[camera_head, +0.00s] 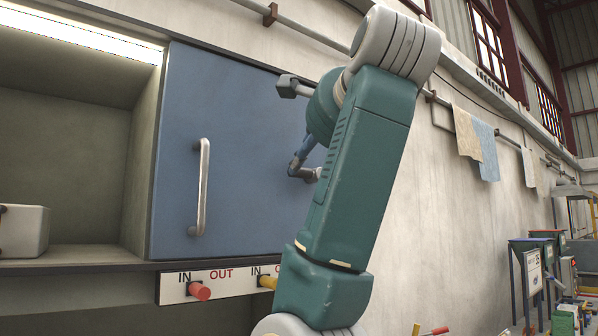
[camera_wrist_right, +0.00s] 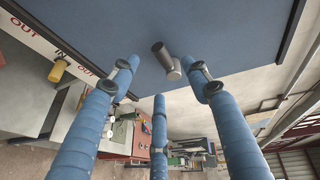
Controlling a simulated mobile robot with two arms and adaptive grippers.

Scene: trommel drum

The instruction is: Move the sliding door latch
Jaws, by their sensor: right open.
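The blue sliding door (camera_head: 225,140) fills the middle of the head view, with a silver bar handle (camera_head: 203,187) on its left part. In the right wrist view a grey cylindrical latch knob (camera_wrist_right: 164,58) stands out from the blue door panel (camera_wrist_right: 210,30). My right gripper (camera_wrist_right: 160,80) has three blue fingers spread apart around an empty space, with the knob just beyond and between the upper two fingertips. I see no finger closed on it. In the head view my green right arm hides most of this gripper and the door's right part. My left gripper is not in view.
An open lit recess (camera_head: 85,140) lies left of the door. Below is a white IN/OUT panel (camera_head: 232,282) with red and yellow knobs. A rail with hanging cloths (camera_head: 467,135) runs along the right wall. Bins and clutter (camera_head: 540,280) stand at far right.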

